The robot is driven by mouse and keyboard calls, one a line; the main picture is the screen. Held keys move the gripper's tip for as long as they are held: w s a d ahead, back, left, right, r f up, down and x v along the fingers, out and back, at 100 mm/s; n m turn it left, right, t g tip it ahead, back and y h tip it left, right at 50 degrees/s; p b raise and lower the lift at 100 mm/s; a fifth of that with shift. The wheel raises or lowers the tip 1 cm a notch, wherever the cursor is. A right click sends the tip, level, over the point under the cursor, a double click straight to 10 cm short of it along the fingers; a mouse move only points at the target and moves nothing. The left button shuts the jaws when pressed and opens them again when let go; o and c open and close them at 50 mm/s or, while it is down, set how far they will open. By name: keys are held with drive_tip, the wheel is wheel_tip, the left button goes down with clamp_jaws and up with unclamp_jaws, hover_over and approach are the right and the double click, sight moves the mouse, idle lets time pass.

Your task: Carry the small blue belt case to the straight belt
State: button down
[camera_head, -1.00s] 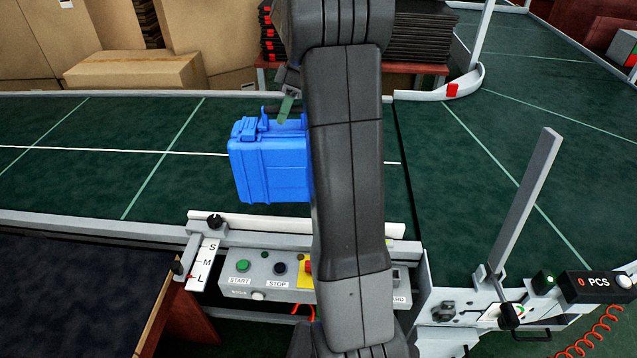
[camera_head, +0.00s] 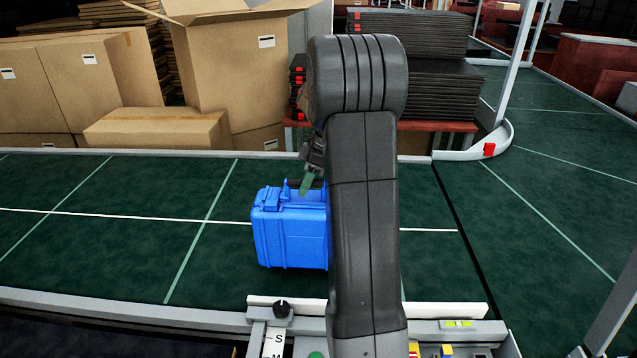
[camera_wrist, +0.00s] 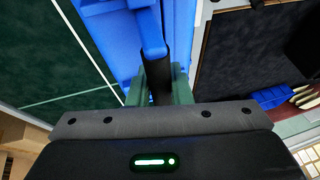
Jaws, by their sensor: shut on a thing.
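The small blue belt case (camera_head: 290,236) is upright over the green straight belt (camera_head: 140,240) in the head view, left of my arm, which hides its right side. My gripper (camera_head: 306,183) is at the top of the case, mostly hidden behind my arm; one green fingertip shows. In the wrist view, the green fingers of my gripper (camera_wrist: 165,85) are shut around the handle of the blue case (camera_wrist: 120,30). I cannot tell whether the case's base touches the belt.
Cardboard boxes (camera_head: 155,130) stand behind the belt's back rail. Stacked black trays (camera_head: 435,100) are behind my arm. A dark seam parts this belt from the belt on the right (camera_head: 540,190). A control panel with a size scale (camera_head: 275,342) lies at the front edge.

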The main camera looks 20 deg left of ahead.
sight(305, 202)
drive_tip(key=shift+f+p, duration=0.35)
drive_tip(key=shift+f, duration=1.8)
drive_tip(key=shift+f, duration=0.15)
drive_tip(key=c, duration=1.3)
unclamp_jaws()
drive_tip(key=shift+d, duration=0.1)
drive_tip(key=b+v, duration=0.1)
drive_tip(key=v, duration=1.1)
